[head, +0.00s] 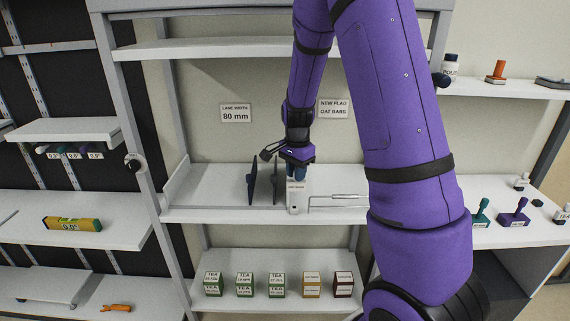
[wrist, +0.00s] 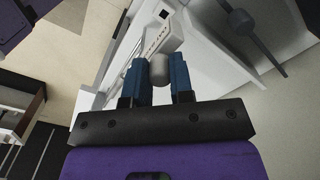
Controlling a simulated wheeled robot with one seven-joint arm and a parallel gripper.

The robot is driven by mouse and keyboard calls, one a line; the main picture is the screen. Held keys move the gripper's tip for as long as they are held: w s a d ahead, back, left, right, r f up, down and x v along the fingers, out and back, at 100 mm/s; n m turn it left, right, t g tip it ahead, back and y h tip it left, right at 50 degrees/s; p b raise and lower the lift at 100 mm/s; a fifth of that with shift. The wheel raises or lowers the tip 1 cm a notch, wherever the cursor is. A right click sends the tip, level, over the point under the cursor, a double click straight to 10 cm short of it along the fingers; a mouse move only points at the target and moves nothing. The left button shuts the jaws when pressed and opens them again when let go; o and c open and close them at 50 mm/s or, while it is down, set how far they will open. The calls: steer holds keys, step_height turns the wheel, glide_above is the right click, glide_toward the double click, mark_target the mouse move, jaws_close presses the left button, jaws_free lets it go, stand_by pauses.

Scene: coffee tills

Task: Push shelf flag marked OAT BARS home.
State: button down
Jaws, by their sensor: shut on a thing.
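A white block-like shelf flag (head: 297,202) stands upright at the front edge of the middle shelf (head: 215,206); the print on its face is too small to read. In the wrist view the white flag (wrist: 153,40) shows a line of dark print and a grey rounded knob (wrist: 160,70). My gripper (head: 296,179) is above the flag, pointing down. In the wrist view the blue fingers of my gripper (wrist: 161,80) are shut on the grey knob. The fingers hide part of the flag's top, and I cannot tell whether it is fully seated.
Two dark upright dividers (head: 252,186) (head: 274,182) stand left of the flag. A wire prong (head: 338,197) lies to its right. Wall cards read LANE WIDTH 80 mm (head: 235,113) and NEW FLAG OAT BARS (head: 333,108). Several tea boxes (head: 245,283) line the shelf below.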

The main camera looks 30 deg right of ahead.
mark_target(294, 187)
steer(key=shift+w, duration=0.3)
steer(key=shift+f, duration=2.25)
steer(key=shift+f, duration=1.2)
steer(key=c, duration=0.9)
jaws_free()
steer(key=shift+w+r, duration=0.15)
steer(key=shift+r, duration=0.35)
steer(key=r, duration=0.9)
steer(key=shift+s+r, duration=0.25)
steer(key=shift+r, duration=0.15)
